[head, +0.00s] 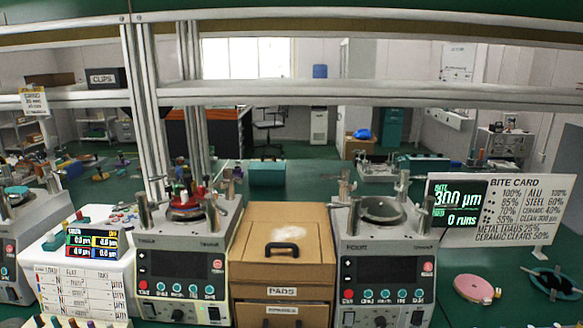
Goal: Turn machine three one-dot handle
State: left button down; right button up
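A machine (180,262) with a dark screen, a red button and several teal knobs stands left of the middle; its small label is blurred but looks like THREE. On its top are a round plate with red and green pieces (184,200) and upright metal handles, one at its left corner (143,212) and others at its right (212,213). Dots on the handles are too small to make out. A similar machine (385,262), whose label looks like FOUR, stands right of the middle with a grey bowl-like top. Neither of my grippers is in view.
Brown drawers labelled PADS (282,235) stand between the two machines. A white box with a coloured display (85,270) is at left, beside another machine (15,240). A green readout (457,205) and BITE CARD (515,210) are at right. A pink disc (473,288) lies on the green bench.

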aim_at(142, 202)
jog(key=j+u, duration=0.1)
jog(key=j, duration=1.2)
